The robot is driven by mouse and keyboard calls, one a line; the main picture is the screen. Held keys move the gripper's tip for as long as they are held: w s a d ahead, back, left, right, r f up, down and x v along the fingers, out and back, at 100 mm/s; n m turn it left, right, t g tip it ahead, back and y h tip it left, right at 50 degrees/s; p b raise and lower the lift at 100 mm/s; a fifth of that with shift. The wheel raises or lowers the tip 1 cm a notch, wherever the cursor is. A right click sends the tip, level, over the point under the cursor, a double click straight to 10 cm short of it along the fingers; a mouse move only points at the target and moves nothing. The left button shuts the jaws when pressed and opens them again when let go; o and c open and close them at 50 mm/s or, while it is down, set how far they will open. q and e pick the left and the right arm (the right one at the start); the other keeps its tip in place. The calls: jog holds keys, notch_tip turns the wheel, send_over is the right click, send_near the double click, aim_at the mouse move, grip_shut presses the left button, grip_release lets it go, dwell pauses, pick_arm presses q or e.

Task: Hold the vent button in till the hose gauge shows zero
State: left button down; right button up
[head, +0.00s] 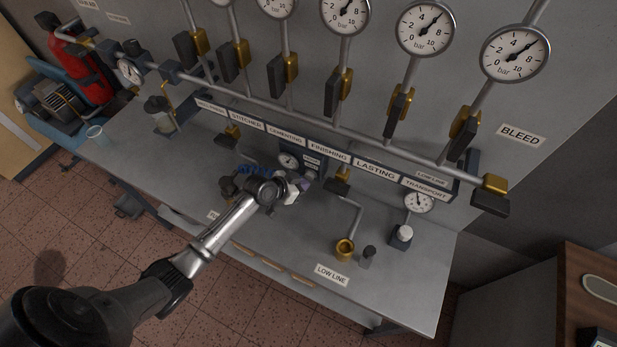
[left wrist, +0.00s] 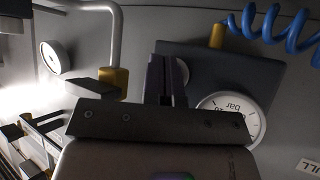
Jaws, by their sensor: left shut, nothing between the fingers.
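The hose gauge (head: 289,161) is a small white dial on a dark block at the back of the bench, too small to read in the head view. In the left wrist view the gauge (left wrist: 238,112) is partly covered by my gripper, and I cannot read its needle. A blue coiled hose (left wrist: 285,25) runs from a brass fitting at the block (left wrist: 205,75). My left gripper (head: 306,182) is shut and empty, its fingers (left wrist: 166,80) pointing at the block's face. Contact cannot be judged. My right gripper is not in view.
Large gauges (head: 425,28) and brass valves with dark handles (head: 400,100) line the panel above. The front-right bench (head: 400,290) is clear.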

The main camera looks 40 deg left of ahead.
pick_arm(q)
jog(key=shift+w, duration=0.25)
jog(key=shift+w+a, duration=0.15)
jog(key=shift+w, duration=0.1)
dwell(0.4)
jog(key=shift+s, duration=0.15)
jog(key=shift+s+d+p, duration=0.2)
jog(key=shift+s+p, duration=0.25)
jog(key=shift+s, duration=0.35)
